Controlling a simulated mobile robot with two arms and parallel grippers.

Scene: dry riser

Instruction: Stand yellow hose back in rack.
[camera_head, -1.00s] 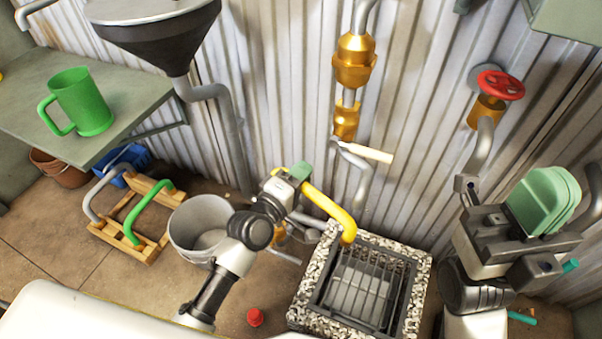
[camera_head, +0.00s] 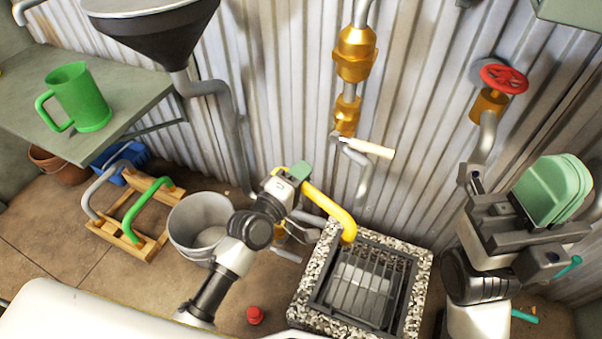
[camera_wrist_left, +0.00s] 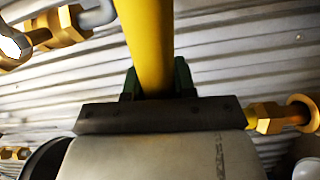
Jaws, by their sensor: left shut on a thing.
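The yellow hose (camera_head: 331,211) is a short bent tube above the left edge of the drain grate. My left gripper (camera_head: 298,175) is shut on the yellow hose near its upper end. In the left wrist view the hose (camera_wrist_left: 148,45) runs between the green fingertips (camera_wrist_left: 156,82). The wooden rack (camera_head: 128,240) stands on the floor at the left, holding a grey hose (camera_head: 92,196) and a green hose (camera_head: 139,211). My right gripper (camera_head: 510,225) is at the right, away from the hose; I cannot tell whether its jaws hold anything.
A grey bucket (camera_head: 178,222) stands between the rack and my left arm. The drain (camera_head: 307,290) with its stone rim lies below the hose. A red cap (camera_head: 255,316) is on the floor. A bench (camera_head: 120,125) with a green mug (camera_head: 80,98) overhangs near the rack.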

